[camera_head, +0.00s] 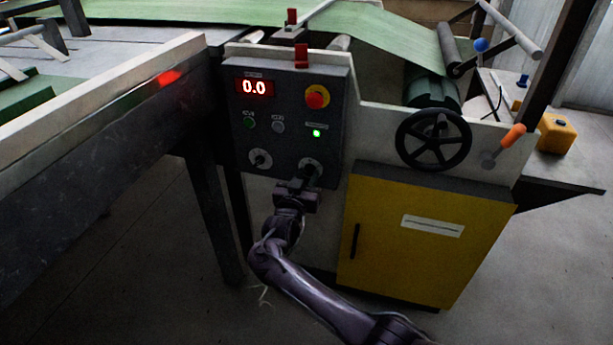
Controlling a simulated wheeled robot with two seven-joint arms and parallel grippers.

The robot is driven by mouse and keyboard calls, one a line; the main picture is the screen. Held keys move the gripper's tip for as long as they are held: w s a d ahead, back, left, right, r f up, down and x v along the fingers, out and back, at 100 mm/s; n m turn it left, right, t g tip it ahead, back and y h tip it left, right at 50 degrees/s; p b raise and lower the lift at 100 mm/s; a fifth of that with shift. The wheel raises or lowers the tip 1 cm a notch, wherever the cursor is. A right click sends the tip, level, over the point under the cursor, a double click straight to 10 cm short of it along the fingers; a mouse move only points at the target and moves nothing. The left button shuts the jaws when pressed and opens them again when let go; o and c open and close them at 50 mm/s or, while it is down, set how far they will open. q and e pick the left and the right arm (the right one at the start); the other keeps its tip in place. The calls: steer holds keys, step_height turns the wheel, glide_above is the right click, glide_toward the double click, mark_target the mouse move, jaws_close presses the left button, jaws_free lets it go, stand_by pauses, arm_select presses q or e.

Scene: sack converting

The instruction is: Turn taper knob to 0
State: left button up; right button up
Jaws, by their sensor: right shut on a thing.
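The dark control panel (290,115) faces me and carries two pale round knobs low down. The left-hand knob (260,160) is free. My right gripper (307,179) reaches up from below and is shut on the right-hand knob (311,166), hiding its lower part. The knob labels are too small to read, so I cannot tell by print which is the taper knob; the held knob's pointer is hidden too. A red display (255,87) on the panel reads 0.0. My left gripper is not in view.
A red stop button (317,96), a lit green lamp (317,133) and two small buttons sit above the knobs. Right of the panel are a black handwheel (433,139), an orange-handled lever (512,136) and a yellow cabinet (425,235). A long frame (95,150) borders the left.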

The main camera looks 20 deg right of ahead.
steer(key=shift+r+n, duration=0.1)
steer(key=shift+n, duration=0.2)
steer(key=shift+n+p, duration=0.7)
steer(key=shift+p, duration=0.05)
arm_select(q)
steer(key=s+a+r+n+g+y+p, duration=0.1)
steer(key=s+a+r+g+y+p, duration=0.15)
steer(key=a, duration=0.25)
arm_select(e)
steer(key=n, duration=0.4)
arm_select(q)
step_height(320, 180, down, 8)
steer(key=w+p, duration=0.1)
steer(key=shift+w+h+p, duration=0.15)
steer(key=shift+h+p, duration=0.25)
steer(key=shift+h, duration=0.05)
arm_select(e)
steer(key=shift+n, duration=2.8)
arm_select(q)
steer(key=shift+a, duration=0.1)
arm_select(e)
steer(key=o, duration=1)
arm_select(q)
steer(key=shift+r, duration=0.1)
arm_select(e)
steer(key=shift+d, duration=0.1)
